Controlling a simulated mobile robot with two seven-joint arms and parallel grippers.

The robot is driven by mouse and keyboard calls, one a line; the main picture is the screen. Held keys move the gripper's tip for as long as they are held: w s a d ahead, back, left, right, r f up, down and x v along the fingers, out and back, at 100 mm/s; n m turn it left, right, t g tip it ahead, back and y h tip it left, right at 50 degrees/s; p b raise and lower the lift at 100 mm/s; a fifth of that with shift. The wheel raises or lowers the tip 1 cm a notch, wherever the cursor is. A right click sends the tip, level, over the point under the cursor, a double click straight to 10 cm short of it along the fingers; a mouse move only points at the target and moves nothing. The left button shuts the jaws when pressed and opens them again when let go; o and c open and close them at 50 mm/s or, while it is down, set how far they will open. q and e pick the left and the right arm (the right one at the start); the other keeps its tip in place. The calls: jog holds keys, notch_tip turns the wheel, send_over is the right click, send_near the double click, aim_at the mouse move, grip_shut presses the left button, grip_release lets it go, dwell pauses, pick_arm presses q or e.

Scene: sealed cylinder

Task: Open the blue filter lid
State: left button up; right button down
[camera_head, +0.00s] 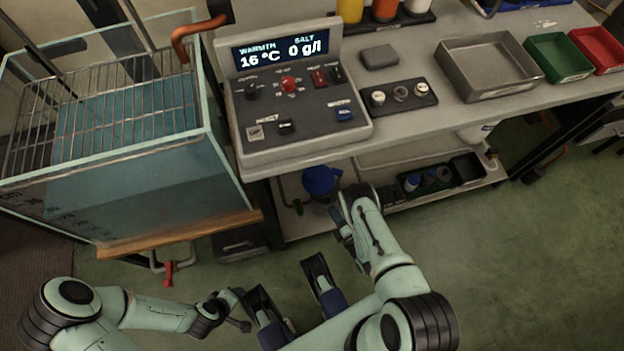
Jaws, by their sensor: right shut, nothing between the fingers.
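The blue filter lid (320,180) shows below the front edge of the bench, by the left end of the lower shelf. It is small and its top is rounded; its fastening cannot be made out. My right gripper (346,208) is just to the right of and below the lid in the picture. It is shut and empty, and I cannot tell whether it touches the lid. My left gripper (236,310) is low in the picture, well away from the lid; its fingers are too small to read.
A glass water tank (130,185) with a wire rack stands at left. A control panel (295,100) reading 16 °C and 0 g/l sits on the bench (440,125) above the lid. The lower shelf (400,205) holds a black tray (465,168). Green floor is open at right.

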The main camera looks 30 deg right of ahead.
jog(key=b, duration=0.3)
send_near(312, 180)
jog(key=w, duration=0.4)
jog(key=w+f, duration=0.1)
jog(key=shift+w+f+b, duration=0.1)
jog(key=shift+w+b, duration=0.3)
jog(key=shift+w, duration=0.5)
pick_arm(q)
notch_tip(312, 180, down, 6)
jog(key=a, duration=0.2)
jog(key=shift+a+n+y, duration=0.3)
jog(key=shift+w+r, duration=0.1)
pick_arm(e)
jog(key=shift+w+a, duration=0.1)
